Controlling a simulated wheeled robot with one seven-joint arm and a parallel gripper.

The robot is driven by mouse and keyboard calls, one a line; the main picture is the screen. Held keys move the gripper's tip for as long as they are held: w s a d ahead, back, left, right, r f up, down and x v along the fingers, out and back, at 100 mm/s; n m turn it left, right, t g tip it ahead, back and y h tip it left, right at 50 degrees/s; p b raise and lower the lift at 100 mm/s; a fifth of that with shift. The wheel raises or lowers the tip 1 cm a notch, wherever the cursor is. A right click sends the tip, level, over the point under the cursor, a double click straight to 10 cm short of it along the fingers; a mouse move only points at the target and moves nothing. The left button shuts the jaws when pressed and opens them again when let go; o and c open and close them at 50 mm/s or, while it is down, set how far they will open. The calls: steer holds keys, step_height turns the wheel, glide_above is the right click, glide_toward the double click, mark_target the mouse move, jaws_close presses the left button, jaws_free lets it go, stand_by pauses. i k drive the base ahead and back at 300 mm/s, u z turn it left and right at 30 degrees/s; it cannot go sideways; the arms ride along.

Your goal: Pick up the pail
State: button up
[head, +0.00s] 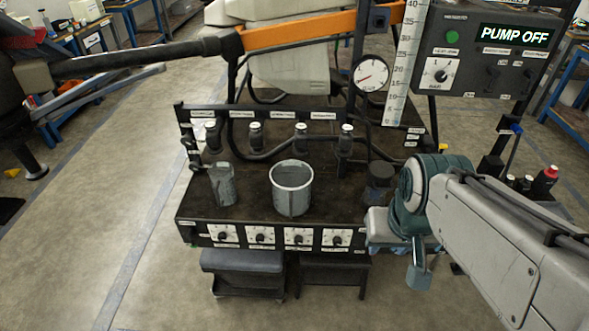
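The pail (292,192) is a grey, round, open-topped vessel. It stands upright near the middle of the dark bench top, behind the front row of dials, and looks empty from above. My arm reaches in from the lower right, and its teal wrist is at the bench's right front corner. My gripper (384,230) is in part hidden by the wrist. It is to the right of the pail and apart from it. Its fingers cannot be made out clearly.
A grey jug (222,184) stands left of the pail. A dark round container (379,183) is to its right, close to my wrist. A rail with several valves (301,137) runs behind. A gauge (371,73) and a "PUMP OFF" control box (487,50) rise at the right.

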mark_target(291, 180)
steer(key=k, duration=0.6)
steer(key=z, duration=0.3)
steer(key=i, duration=1.5)
steer(key=u, duration=1.35)
steer(key=i, duration=0.25)
steer(key=u, duration=0.15)
